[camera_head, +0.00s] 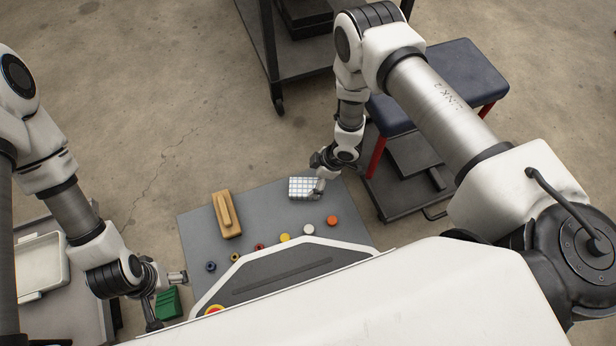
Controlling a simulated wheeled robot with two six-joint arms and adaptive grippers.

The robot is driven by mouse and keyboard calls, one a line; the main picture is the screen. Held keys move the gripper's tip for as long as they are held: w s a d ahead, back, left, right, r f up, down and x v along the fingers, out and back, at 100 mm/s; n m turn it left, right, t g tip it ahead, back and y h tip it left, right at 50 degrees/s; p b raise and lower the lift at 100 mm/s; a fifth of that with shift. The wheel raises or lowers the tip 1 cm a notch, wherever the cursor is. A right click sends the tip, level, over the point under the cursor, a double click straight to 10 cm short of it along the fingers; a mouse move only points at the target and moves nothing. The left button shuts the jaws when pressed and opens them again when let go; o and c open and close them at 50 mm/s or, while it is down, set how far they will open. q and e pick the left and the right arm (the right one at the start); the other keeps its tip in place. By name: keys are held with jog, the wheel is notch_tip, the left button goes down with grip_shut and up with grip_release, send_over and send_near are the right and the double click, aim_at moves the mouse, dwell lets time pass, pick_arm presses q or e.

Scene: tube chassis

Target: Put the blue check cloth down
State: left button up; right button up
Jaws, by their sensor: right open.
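The blue check cloth (301,187), a small folded white piece with a blue grid, lies at the far right part of the grey table top (270,205). My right gripper (319,179) is open at the cloth's right end, with its fingers close around that end; I cannot tell whether they touch it. My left gripper (166,300) is at the table's near left side, its fingers spread apart. A green block (168,302) shows between or just beneath those fingers, and I cannot tell whether they touch it.
A wooden block (227,215) lies left of the cloth. Several small coloured round pieces, such as an orange one (332,220), form a row nearer me. A dark padded stool (455,75) and a cart stand behind. A white tray (40,262) is at left.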

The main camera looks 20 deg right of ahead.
jog(key=shift+d+r, duration=0.15)
jog(key=shift+r, duration=0.25)
jog(key=s+d+r+m+h, duration=0.1)
jog(key=s+d+r+m, duration=0.2)
jog(key=s, duration=0.3)
jog(key=s+d+r+m+g+h, duration=0.1)
jog(key=s+d+r+m, duration=0.1)
jog(key=s+r+m, duration=0.2)
jog(key=s+d+r+m+h, duration=0.2)
jog(key=s+d+r+m, duration=0.1)
jog(key=s+m, duration=0.4)
jog(key=s+r, duration=0.1)
jog(key=s, duration=0.1)
jog(key=shift+s+d+r+g, duration=0.3)
jog(key=shift+s+g, duration=0.05)
jog(key=shift+g, duration=0.05)
